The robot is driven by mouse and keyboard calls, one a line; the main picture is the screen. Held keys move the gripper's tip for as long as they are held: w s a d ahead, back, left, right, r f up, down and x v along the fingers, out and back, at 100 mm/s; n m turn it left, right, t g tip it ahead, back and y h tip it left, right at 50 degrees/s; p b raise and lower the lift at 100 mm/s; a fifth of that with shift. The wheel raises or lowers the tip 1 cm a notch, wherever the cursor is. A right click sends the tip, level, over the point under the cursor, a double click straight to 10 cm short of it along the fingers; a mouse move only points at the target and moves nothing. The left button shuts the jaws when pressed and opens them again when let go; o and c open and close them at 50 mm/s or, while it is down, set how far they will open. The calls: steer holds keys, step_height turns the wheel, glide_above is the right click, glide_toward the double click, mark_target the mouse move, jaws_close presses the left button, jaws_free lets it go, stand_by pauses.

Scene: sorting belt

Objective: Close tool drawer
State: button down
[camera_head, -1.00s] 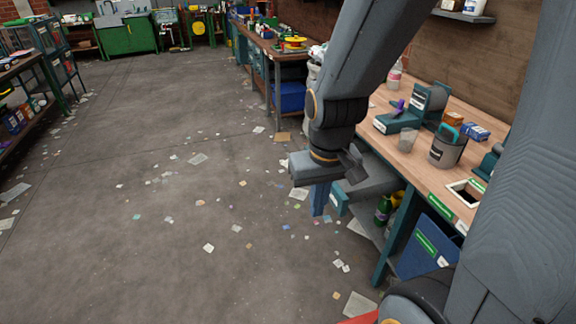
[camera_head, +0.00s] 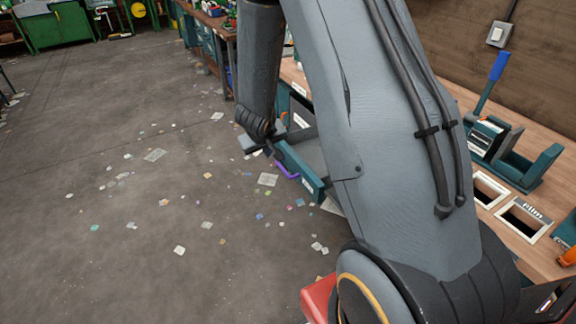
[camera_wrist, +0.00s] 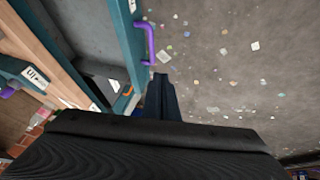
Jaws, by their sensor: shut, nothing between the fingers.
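The tool drawer stands open from the workbench. Its teal front (camera_head: 303,170) with a purple handle (camera_head: 286,171) faces the aisle in the head view. In the wrist view the teal front (camera_wrist: 124,40), the purple handle (camera_wrist: 150,42) and the bare grey inside (camera_wrist: 88,40) show. My gripper (camera_wrist: 160,82) is shut and empty. Its dark fingers are close to the end of the drawer front, just beyond the handle; I cannot tell whether they touch it. In the head view my gripper (camera_head: 262,147) is beside the far end of the front, and its fingertips are hard to make out.
The wooden bench top (camera_head: 520,242) carries a teal holder (camera_head: 510,150) and white-framed openings (camera_head: 525,218). My arm hides much of the bench and part of the drawer. The concrete floor (camera_head: 90,250) to the left is open, with scattered paper scraps. Another bench (camera_head: 208,22) stands farther back.

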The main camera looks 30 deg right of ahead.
steer(key=h, duration=0.2)
glide_toward(292, 167)
steer(key=shift+g, duration=0.4)
steer(key=x, duration=0.2)
steer(key=p+x, duration=0.1)
steer(key=x, duration=0.1)
steer(key=shift+w, duration=0.5)
